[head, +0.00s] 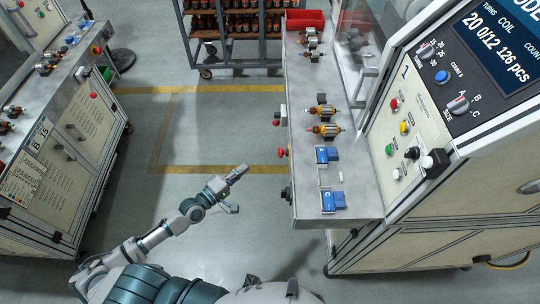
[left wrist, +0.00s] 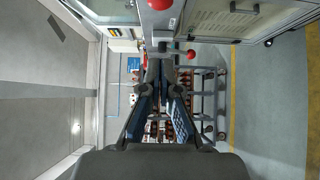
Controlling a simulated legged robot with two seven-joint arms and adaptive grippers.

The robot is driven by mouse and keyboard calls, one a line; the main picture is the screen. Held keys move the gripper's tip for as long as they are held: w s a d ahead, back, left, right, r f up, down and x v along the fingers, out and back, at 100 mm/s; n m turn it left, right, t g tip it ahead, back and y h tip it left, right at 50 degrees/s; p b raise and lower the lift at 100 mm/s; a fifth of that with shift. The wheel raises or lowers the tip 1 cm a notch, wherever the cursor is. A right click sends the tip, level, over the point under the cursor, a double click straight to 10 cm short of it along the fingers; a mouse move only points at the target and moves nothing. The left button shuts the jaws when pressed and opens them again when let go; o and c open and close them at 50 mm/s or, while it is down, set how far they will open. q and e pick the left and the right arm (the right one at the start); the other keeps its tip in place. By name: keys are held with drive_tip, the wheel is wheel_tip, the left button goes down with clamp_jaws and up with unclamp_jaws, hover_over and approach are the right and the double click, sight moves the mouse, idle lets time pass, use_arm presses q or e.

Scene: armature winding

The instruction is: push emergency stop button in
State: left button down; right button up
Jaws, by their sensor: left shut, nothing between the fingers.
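Two red round knobs stick out from the left side of the right-hand machine. The nearer red knob (head: 283,153) has a slim stem, and the farther red knob (head: 276,122) sits by a small pale box. I cannot tell which is the emergency stop button. The left wrist view shows a red knob cut by the top edge (left wrist: 160,4) and another just below it (left wrist: 191,54). My left gripper (head: 243,170) is shut and empty, left of the nearer knob and apart from it in the head view. My right gripper is not in view.
The right machine's grey worktop (head: 300,85) holds orange armatures (head: 325,130) and blue fixtures (head: 333,201). A black knob (head: 286,193) is on its near side. A cart (head: 240,45) stands at the back. Another machine (head: 70,125) stands left. Floor between is clear.

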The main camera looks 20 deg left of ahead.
sight(283, 152)
use_arm(q)
drive_tip(key=w+d+p, duration=0.3)
drive_tip(key=w+d, duration=0.5)
drive_tip(key=shift+w, duration=0.2)
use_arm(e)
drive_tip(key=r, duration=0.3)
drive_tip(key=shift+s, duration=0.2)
